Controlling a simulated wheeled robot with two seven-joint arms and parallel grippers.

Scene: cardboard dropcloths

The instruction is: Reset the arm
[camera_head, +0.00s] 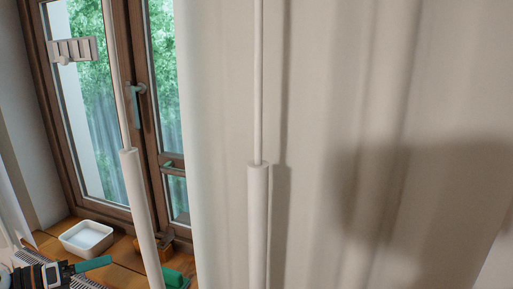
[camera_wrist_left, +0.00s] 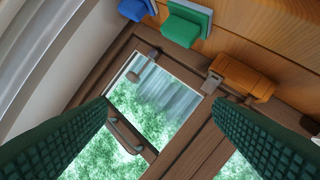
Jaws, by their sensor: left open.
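My left gripper (camera_head: 92,265) is at the lower left of the head view, with a dark wrist and a green finger. It is near the wooden sill, beside a white tub (camera_head: 87,238). In the left wrist view, the two green ribbed fingers of my left gripper (camera_wrist_left: 160,103) are spread wide with nothing between them. Behind them is the brown window frame with greenery outside. My right gripper is not in view.
Two white poles (camera_head: 140,210) (camera_head: 258,220) stand in front of the window and curtain (camera_head: 340,120). A green item (camera_head: 174,279) lies on the sill. The left wrist view shows a blue item (camera_wrist_left: 134,8), a green item (camera_wrist_left: 184,28) and a brown wooden block (camera_wrist_left: 242,77).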

